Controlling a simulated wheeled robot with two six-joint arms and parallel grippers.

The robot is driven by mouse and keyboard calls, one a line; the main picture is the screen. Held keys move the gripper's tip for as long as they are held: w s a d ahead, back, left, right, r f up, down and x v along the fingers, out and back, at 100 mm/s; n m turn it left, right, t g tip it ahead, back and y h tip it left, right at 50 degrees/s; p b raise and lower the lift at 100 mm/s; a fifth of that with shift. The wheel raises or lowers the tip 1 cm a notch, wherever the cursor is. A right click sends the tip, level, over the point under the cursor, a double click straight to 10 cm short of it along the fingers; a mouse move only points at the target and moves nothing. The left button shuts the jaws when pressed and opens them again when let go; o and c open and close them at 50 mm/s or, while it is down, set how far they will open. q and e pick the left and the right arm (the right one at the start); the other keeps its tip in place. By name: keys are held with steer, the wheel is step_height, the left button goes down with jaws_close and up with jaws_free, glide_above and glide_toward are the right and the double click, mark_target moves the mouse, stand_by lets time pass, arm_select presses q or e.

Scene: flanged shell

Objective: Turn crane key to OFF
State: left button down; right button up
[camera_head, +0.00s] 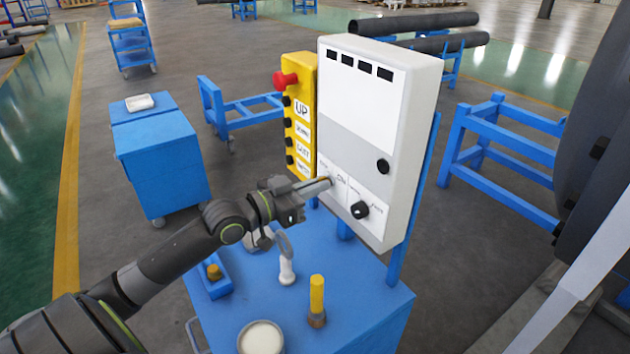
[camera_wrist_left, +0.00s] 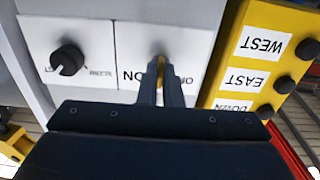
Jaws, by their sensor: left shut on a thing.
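My left gripper (camera_head: 322,186) reaches the lower part of the white control box (camera_head: 365,85), and its two narrow fingers are closed at the key switch. In the left wrist view the fingers (camera_wrist_left: 162,85) are shut on a small yellow key (camera_wrist_left: 160,65) set in a white label plate (camera_wrist_left: 188,50). The fingers hide most of the key, so I cannot tell its exact angle. The plate lettering appears upside down there and is partly covered. My right gripper is not in view.
A black rotary knob (camera_head: 360,210) sits right of the key in the head view. The yellow button pendant (camera_head: 300,120), with a red stop button (camera_head: 285,81), stands left.

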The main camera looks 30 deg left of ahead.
arm_select(q)
steer(key=shift+n+p, duration=1.6)
steer(key=shift+n, duration=2.7)
steer(key=c, duration=1.6)
jaws_free()
steer(key=shift+a, duration=0.1)
steer(key=p+v, duration=0.1)
steer(key=v, duration=1.6)
steer(key=shift+s, duration=0.2)
steer(key=shift+a+f, duration=0.15)
